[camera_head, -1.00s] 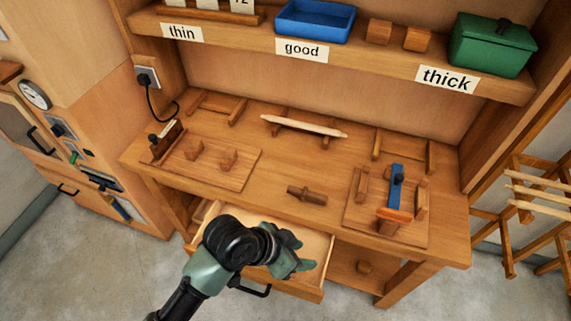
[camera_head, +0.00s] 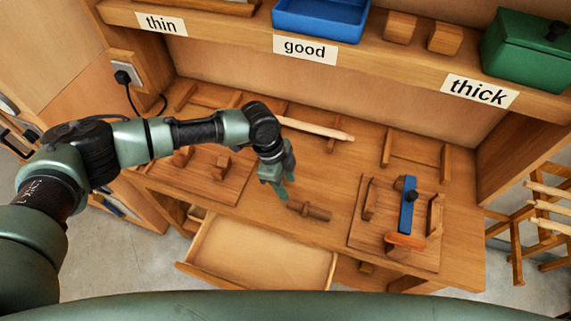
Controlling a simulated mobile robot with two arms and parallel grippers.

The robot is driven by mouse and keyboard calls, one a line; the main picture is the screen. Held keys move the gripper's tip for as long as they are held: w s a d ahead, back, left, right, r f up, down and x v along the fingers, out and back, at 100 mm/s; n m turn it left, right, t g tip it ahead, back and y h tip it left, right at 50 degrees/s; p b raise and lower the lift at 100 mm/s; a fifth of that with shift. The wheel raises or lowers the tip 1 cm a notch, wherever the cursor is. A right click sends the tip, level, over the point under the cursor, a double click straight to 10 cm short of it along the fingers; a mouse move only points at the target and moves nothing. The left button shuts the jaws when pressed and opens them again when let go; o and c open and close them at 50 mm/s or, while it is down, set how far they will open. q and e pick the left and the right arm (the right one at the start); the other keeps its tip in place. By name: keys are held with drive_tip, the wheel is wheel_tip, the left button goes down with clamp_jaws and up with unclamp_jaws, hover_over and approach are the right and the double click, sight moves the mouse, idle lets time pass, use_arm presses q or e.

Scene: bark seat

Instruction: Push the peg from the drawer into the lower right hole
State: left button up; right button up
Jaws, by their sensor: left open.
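My left gripper (camera_head: 281,187) hangs over the middle of the workbench, pointing down, open, with nothing visible between its fingers. The drawer (camera_head: 205,245) under the bench front stands pulled out, and the part of its floor in view is bare. I see no peg in it. A short dark wooden piece with a thicker middle (camera_head: 309,210) lies on the bench just right of and below the fingertips; I cannot tell whether it is the peg. A pale long wooden bar (camera_head: 320,130) rests on supports behind the gripper. No hole can be made out. My right gripper is out of view.
A board with a blue-and-orange clamp-like tool (camera_head: 408,205) sits at the bench's right. Another board (camera_head: 232,190) with wooden blocks is at left, partly behind my arm. The shelf above holds a blue tray (camera_head: 320,22), two blocks and a green box (camera_head: 530,55).

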sight(293, 203)
use_arm(q)
drive_tip(key=shift+s+d+f+b, duration=0.25)
drive_tip(key=shift+s+f+b, duration=0.5)
drive_tip(key=shift+b, duration=0.35)
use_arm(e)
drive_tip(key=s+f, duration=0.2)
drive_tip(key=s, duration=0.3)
use_arm(q)
drive_tip(key=b+x, duration=0.1)
drive_tip(key=x, duration=0.1)
drive_tip(key=b+x, duration=0.3)
drive_tip(key=x, duration=0.1)
drive_tip(key=shift+w+f+b, duration=0.15)
drive_tip(key=shift+w+b, duration=0.1)
drive_tip(key=shift+b, duration=0.15)
drive_tip(key=shift+d+f+b, duration=0.15)
drive_tip(key=shift+f+b, duration=0.25)
drive_tip(key=shift+f, duration=0.3)
clamp_jaws()
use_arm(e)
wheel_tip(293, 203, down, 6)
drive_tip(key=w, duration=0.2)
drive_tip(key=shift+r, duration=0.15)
